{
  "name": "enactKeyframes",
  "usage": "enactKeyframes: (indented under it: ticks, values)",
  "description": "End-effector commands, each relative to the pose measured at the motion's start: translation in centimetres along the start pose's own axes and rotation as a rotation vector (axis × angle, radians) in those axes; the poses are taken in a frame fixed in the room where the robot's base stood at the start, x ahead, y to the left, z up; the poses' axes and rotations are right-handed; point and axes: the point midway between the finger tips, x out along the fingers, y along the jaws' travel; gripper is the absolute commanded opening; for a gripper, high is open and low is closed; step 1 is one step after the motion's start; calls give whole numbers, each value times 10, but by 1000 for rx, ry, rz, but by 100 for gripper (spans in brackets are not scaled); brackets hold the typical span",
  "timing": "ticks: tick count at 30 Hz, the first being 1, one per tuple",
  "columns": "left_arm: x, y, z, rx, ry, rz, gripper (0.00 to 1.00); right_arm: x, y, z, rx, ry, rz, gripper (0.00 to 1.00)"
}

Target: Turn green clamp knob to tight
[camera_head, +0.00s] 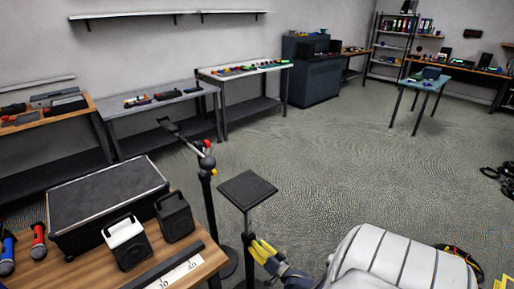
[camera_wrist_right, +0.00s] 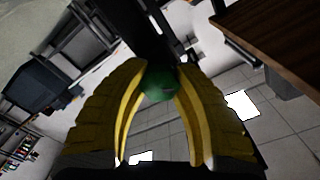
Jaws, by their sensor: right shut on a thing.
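The green clamp knob (camera_wrist_right: 160,83) is small and round in the right wrist view. It sits between the tips of the yellow fingers of my right gripper (camera_wrist_right: 162,76), which is shut on it. A dark post (camera_wrist_right: 150,30) is just beyond the knob. In the head view, my right gripper (camera_head: 262,249) is at the pole of a stand with a square black top (camera_head: 248,190). The knob cannot be made out there. Its pointer or tightness mark cannot be read. My left gripper is not in view.
A second black stand (camera_head: 206,185) with a boom arm and red knobs is close to the left. A wooden table (camera_head: 200,268) holds a black case (camera_head: 107,203), two small speakers and microphones. Open floor (camera_head: 330,150) lies beyond the stands.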

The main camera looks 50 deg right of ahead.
Motion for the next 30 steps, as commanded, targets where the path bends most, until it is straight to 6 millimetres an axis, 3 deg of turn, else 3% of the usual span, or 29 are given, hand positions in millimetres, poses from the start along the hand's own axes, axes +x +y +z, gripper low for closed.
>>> enactKeyframes:
  ticks: [30]
  values:
    - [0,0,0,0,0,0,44,-2,-3,5,900,-10,5,0]
